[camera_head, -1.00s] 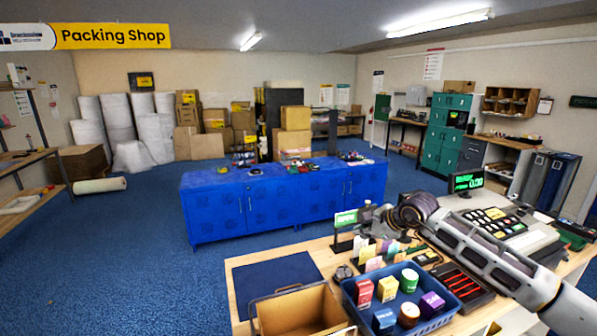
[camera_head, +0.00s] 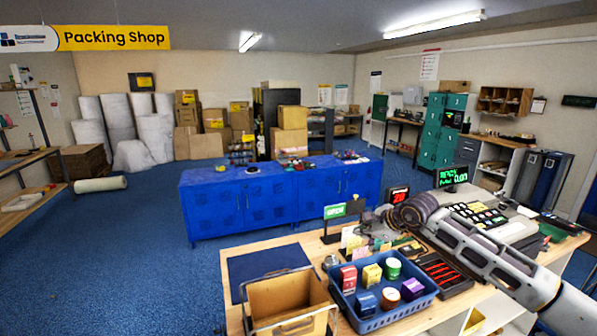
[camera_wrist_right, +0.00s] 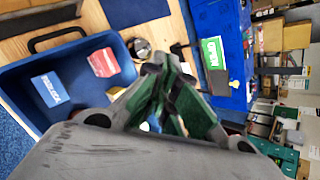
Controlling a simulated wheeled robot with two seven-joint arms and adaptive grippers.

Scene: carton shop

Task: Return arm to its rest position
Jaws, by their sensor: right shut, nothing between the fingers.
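My right arm comes in from the lower right in the head view and reaches over the wooden counter (camera_head: 313,243). Its gripper (camera_head: 386,211) is at the far side of the counter, beyond the blue basket (camera_head: 345,307). In the right wrist view the fingers of this gripper (camera_wrist_right: 160,75) meet, with nothing between them. The basket stands apart from the gripper and holds several small boxes and tins, among them a red box (camera_head: 348,277), a yellow box (camera_head: 372,274) and a purple box (camera_head: 412,289). My left gripper is out of view.
An open carton (camera_head: 290,303) stands left of the basket, near a dark blue mat (camera_head: 268,268). A green sign (camera_head: 335,211), a till display (camera_head: 453,176) and a black tray of red items (camera_head: 443,273) surround the right arm. A blue cabinet (camera_head: 283,198) stands behind.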

